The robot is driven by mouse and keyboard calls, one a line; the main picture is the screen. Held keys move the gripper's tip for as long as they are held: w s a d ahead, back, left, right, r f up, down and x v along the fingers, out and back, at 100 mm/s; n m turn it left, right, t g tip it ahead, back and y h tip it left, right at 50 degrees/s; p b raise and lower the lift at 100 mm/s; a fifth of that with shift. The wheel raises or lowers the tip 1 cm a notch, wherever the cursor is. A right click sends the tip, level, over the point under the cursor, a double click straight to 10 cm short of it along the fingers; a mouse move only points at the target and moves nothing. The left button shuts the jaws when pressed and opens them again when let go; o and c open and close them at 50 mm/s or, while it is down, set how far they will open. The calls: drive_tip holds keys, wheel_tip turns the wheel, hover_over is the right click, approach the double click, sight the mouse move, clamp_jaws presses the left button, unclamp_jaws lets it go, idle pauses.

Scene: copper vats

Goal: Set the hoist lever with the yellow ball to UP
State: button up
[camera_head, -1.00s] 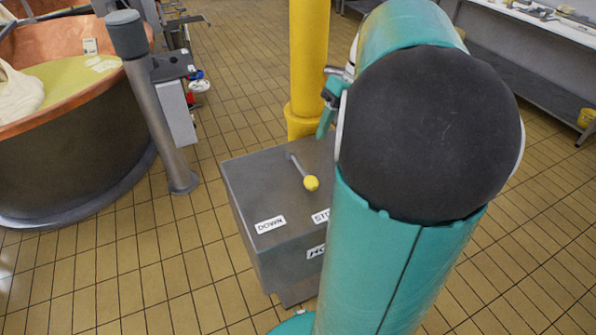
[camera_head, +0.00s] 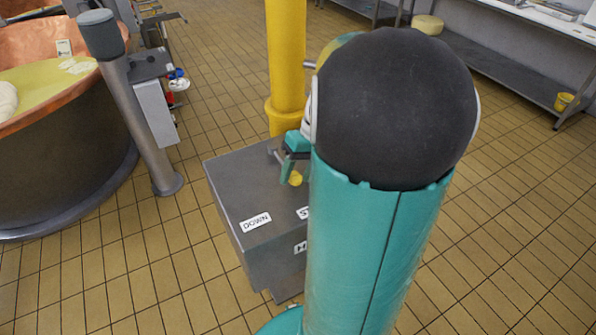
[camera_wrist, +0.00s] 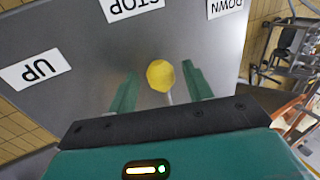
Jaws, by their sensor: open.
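The hoist lever's yellow ball (camera_wrist: 160,75) sits between the two green fingers of my gripper (camera_wrist: 160,88) in the wrist view, apart from both. A short piece of its thin grey rod shows below it. In the head view the ball (camera_head: 295,179) is beside a finger of my gripper (camera_head: 289,170). The lever stands on a grey box (camera_head: 232,190). Its DOWN label (camera_head: 256,222) shows in the head view. In the wrist view the UP label (camera_wrist: 36,69) is at left, with STOP (camera_wrist: 135,5) at the top middle, closest to the ball. My gripper is open.
A yellow post (camera_head: 286,60) stands right behind the box. A copper vat (camera_head: 70,130) and a grey slanted post (camera_head: 140,115) are at left. A workbench (camera_head: 520,60) is at the far right. Tiled floor is clear around the box.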

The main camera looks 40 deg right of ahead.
clamp_jaws()
idle(0.3)
